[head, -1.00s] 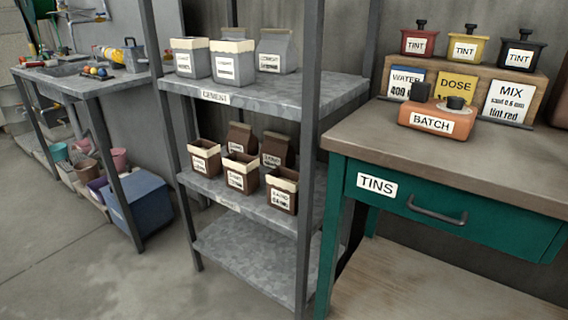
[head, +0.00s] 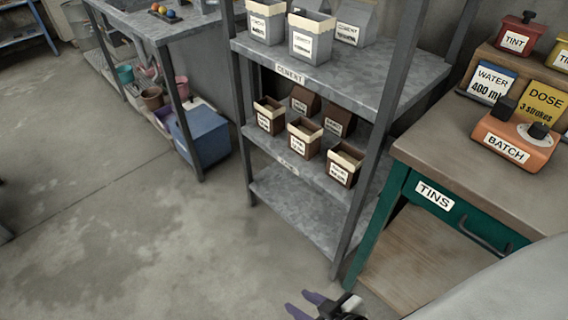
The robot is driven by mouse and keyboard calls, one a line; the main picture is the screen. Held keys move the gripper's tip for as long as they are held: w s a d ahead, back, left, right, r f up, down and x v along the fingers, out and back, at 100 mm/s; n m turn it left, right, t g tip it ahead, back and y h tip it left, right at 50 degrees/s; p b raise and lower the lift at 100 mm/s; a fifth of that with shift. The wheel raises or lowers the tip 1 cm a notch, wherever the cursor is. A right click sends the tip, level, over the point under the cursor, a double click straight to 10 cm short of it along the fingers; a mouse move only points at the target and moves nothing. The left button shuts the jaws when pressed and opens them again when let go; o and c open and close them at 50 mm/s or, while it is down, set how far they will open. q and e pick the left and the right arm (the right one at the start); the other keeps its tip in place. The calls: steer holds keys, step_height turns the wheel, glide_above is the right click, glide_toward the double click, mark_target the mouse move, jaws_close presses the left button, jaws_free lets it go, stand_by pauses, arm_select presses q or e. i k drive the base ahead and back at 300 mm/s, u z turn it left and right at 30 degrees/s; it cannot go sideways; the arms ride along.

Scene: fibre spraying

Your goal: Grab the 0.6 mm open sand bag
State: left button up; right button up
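Several brown sand bags stand on the middle shelf of the grey rack. Three with cream rolled tops are open: a left one (head: 269,119), a middle one (head: 304,141) and a right one (head: 345,167). Two brown bags with folded tops, one (head: 306,102) and another (head: 338,122), stand behind them. The grain sizes on the labels are too small to read surely. My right gripper (head: 302,304) is at the bottom edge, below and in front of the rack, with its two purple fingers apart and nothing between them. My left gripper is not in view.
The rack's front post (head: 376,170) rises just right of the sand bags. Grey cement bags (head: 312,45) stand on the shelf above. A green-framed table (head: 440,130) with a drawer is at the right. The floor (head: 130,240) at left is clear.

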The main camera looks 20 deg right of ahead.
mark_target(344, 163)
steer(key=u, duration=0.6)
steer(key=i, duration=2.15)
steer(key=z, duration=2.5)
